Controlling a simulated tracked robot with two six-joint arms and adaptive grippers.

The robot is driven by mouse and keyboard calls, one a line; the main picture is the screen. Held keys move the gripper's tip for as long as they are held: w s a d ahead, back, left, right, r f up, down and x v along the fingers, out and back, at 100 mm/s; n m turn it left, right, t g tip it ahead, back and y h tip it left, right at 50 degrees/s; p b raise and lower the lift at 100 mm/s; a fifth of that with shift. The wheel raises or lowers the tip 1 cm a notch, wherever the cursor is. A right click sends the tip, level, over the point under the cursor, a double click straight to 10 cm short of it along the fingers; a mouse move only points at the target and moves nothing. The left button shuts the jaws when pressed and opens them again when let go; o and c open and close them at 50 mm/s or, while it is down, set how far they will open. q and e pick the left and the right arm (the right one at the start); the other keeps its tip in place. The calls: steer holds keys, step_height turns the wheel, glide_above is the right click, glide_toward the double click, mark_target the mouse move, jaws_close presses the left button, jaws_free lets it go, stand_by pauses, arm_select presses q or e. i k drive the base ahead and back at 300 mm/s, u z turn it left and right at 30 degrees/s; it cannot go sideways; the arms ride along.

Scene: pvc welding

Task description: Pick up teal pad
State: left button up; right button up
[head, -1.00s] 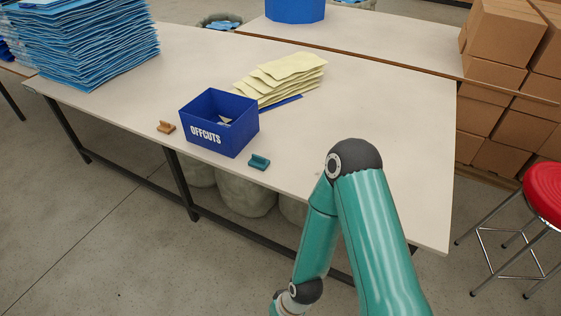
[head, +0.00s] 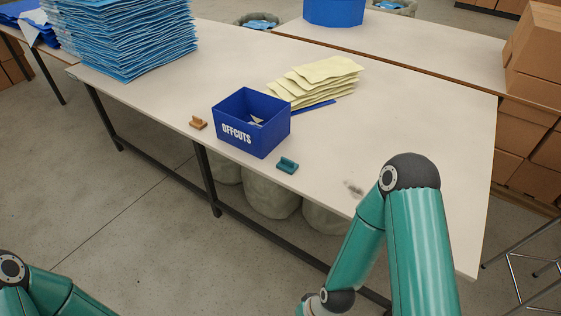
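The teal pad (head: 288,165) is a small block with a raised grip. It lies on the white table (head: 420,110) near its front edge, just right of the blue OFFCUTS box (head: 262,139). My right arm stands to the right of the pad, bent at the elbow over the table's front edge; its gripper is below the picture. My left arm shows only at the bottom left corner, and its gripper is out of view too. Nothing touches the pad.
A similar orange-brown pad (head: 198,123) lies left of the box. Pale yellow sheets (head: 318,78) lie behind the box, beside a flat blue strip (head: 315,107). A tall stack of blue sheets (head: 125,40) stands at the back left. The table's right part is clear.

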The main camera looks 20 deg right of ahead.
mark_target(289, 167)
steer(key=i, duration=0.9)
steer(key=z, duration=0.05)
